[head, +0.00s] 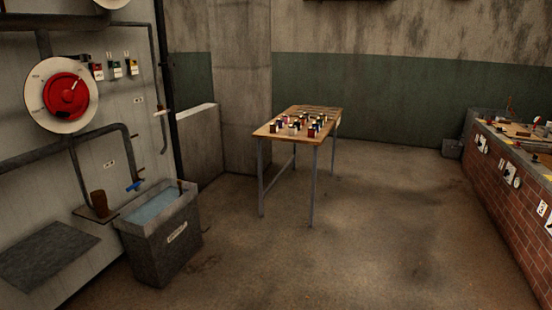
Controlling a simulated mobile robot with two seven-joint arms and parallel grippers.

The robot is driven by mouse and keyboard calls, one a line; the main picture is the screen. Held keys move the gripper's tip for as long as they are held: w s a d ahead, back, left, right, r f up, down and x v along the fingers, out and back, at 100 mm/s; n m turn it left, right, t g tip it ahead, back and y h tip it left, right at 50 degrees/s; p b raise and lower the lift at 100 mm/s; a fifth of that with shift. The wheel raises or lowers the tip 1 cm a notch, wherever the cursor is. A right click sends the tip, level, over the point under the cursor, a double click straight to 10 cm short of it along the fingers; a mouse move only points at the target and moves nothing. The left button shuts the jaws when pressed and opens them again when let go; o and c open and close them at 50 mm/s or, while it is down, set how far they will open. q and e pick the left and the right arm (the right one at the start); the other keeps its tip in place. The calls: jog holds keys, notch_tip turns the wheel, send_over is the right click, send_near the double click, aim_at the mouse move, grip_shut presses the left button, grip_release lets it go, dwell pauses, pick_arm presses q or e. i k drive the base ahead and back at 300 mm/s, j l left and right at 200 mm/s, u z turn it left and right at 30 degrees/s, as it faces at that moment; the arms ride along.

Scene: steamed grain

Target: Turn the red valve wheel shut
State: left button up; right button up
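The red valve wheel (66,96) is in the head view at the upper left. It sits on a round, pale dial plate (39,99) fixed to the grey wall panel. A small pale handle or marker shows near the top right of the wheel. The lettering on the plate is too small to read. Dark pipes (75,143) run below and beside the plate. Neither of my grippers shows in this view.
A dark grey water tank (160,253) stands on the floor below the panel. A wooden table (264,133) with several small jars stands mid-room. A brick counter (505,195) lines the right side. The central floor (350,235) is clear.

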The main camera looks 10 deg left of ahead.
aim_at(67, 95)
jog(key=i+u, duration=0.25)
jog(key=i, duration=0.2)
jog(key=i+l+u, duration=0.25)
jog(key=i, duration=0.2)
jog(key=i+l+u, duration=0.25)
jog(key=i, duration=0.2)
